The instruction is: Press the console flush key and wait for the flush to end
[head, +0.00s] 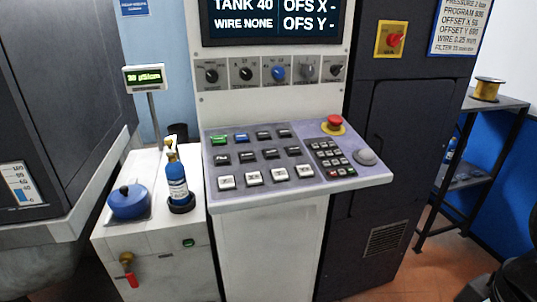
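The console (300,198) stands in the middle of the head view with a sloped key panel. Its back row has a green key (218,139), a blue key (242,138) and dark keys (264,135). More dark keys fill the middle row, and white keys (254,178) the front row. The key labels are too small to read, so I cannot tell which is the flush key. The screen (270,18) above reads TANK 40, WIRE NONE, OFS X - and OFS Y -; its top is cut off. My gripper's fingers do not show.
A red emergency button (334,122), small keypad (330,157) and grey knob (366,157) share the panel. Left is a white cabinet (150,240) with a blue lidded pot (129,201) and blue bottle (177,180). A dark cabinet (400,130) and shelf (497,102) stand right. Open floor (425,270) shows lower right.

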